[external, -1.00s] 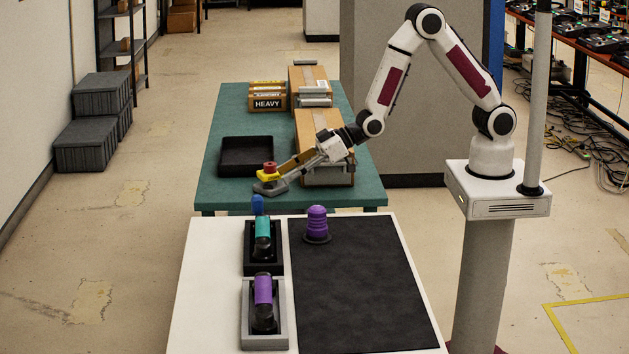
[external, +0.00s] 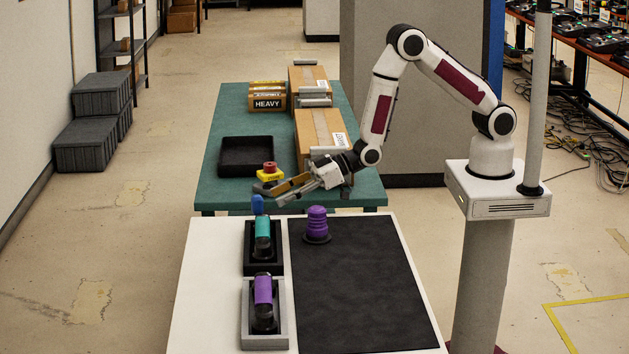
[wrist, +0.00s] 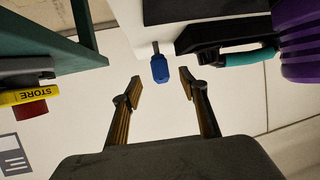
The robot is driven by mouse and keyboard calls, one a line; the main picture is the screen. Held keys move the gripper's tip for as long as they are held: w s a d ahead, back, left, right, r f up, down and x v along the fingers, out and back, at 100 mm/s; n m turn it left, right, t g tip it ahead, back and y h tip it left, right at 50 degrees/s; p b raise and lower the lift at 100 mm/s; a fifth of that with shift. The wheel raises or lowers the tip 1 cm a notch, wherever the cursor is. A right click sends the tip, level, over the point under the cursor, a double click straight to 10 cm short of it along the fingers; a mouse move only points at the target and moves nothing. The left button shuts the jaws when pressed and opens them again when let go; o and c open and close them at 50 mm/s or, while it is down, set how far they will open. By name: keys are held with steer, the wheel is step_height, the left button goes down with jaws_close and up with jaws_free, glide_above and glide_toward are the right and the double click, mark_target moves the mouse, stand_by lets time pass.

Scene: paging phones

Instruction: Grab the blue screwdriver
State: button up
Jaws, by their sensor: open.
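The blue screwdriver (external: 258,204) shows as a blue handle at the far left edge of the white table, beyond the black holder. In the wrist view the blue handle (wrist: 160,69) juts out from the white table edge on a thin dark shaft, lying ahead of the fingers and roughly centred between them. My gripper (external: 280,190) is open and empty, above the gap between the green and white tables. In the wrist view its two fingers (wrist: 160,84) are apart, with their tips just short of the handle. Nothing is between the fingers.
A teal-banded phone (external: 263,228) sits in the black holder and a purple-banded one (external: 263,290) in a grey holder. A purple ribbed object (external: 317,222) stands on the black mat (external: 360,290). A red-and-yellow button (external: 270,172) is close behind my gripper.

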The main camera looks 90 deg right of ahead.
mark_target(259, 204)
steer(key=shift+x, duration=1.25)
steer(key=shift+w, duration=0.1)
steer(key=shift+r+x, duration=0.15)
steer(key=shift+x, duration=0.65)
steer(key=shift+r+x, duration=0.1)
steer(key=shift+x, duration=1.7)
steer(key=c, duration=1.2)
